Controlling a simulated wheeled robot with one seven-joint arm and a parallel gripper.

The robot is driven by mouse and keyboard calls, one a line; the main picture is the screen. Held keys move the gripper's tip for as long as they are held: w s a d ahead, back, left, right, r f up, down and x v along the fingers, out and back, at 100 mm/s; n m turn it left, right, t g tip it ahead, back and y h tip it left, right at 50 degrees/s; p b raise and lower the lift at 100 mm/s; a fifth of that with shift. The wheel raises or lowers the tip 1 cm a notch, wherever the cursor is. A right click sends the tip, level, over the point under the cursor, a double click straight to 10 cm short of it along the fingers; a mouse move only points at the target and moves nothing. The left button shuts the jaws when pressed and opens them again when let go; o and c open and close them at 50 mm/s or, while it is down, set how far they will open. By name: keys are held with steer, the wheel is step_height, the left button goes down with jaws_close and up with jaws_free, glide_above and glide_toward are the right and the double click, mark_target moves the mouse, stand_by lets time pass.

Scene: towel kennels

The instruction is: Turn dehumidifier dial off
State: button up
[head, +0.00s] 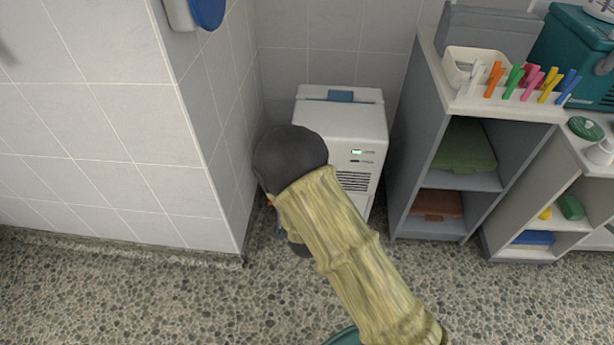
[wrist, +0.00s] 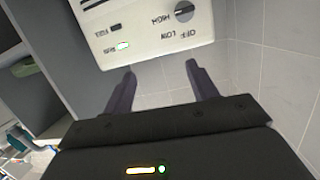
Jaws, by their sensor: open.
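The white dehumidifier (head: 340,115) stands upright in the tiled corner in the head view, partly covered by my arm. Its front panel (wrist: 145,45) shows upside down in the wrist view. The dark round dial (wrist: 183,11) is at the top of that view, with OFF, LOW and HIGH printed around it. I cannot tell clearly which mark it points at. The RUN light (wrist: 123,46) glows green. My gripper (wrist: 161,71) is open and empty, its two fingers apart and short of the dial in the picture. In the head view my arm hides the dial and the fingers.
A tiled wall (head: 150,120) juts out left of the dehumidifier. A grey shelf unit (head: 408,150) stands close on its right, holding folded towels, a white basket (head: 475,62) and coloured clips. The pebbled floor (head: 130,300) in front is mostly clear.

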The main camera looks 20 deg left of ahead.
steer(key=s+a+f+n+t+y+b, duration=0.1)
steer(key=s+a+f+t+y+b, duration=0.1)
steer(key=s+a+f+b, duration=0.2)
step_height(320, 180, down, 3)
steer(key=shift+f+n, duration=0.2)
steer(key=shift+n, duration=0.1)
steer(key=shift+a, duration=0.1)
steer(key=shift+w, duration=0.15)
steer(key=b+x, duration=0.7)
steer(key=x, duration=1)
steer(key=shift+w, duration=0.15)
steer(key=shift+r, duration=0.15)
steer(key=c, duration=1)
